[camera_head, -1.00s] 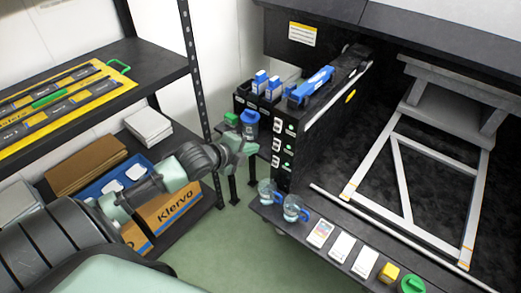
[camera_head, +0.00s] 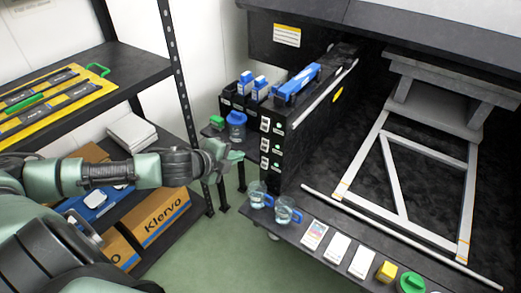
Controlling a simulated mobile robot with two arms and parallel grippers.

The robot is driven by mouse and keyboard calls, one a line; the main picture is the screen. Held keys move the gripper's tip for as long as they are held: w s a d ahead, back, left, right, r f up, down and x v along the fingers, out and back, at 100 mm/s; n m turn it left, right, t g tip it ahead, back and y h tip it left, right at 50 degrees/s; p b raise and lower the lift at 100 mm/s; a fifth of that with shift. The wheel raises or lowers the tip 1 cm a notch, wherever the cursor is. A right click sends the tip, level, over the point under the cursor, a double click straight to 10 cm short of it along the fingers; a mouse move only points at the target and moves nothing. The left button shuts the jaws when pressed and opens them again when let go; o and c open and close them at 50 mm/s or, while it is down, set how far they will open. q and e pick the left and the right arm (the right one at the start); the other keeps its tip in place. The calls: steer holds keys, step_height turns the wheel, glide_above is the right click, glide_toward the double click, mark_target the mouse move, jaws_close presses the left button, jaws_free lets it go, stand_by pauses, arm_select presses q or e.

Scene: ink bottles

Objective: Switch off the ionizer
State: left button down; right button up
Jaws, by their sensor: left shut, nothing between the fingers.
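Nothing is clearly marked as the ionizer. A dark panel on the end of the machine carries a column of small white labelled switches (camera_head: 265,145) with green spots beside them; I cannot read their labels or positions. A blue bar-shaped device (camera_head: 297,83) lies on top of the machine's dark ledge. My left gripper (camera_head: 236,156) reaches in from the left and is shut and empty. In the picture it is just left of the switch column, apart from it. My right gripper is out of view.
A blue-lidded jar (camera_head: 236,125) and a green item (camera_head: 217,122) stand behind my gripper. A shelf rack (camera_head: 181,100) stands left.

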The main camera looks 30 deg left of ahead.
mark_target(265, 148)
arm_select(q)
steer(key=x, duration=1.4)
steer(key=shift+w+r, duration=0.2)
steer(key=shift+r, duration=0.2)
steer(key=shift+w, duration=0.1)
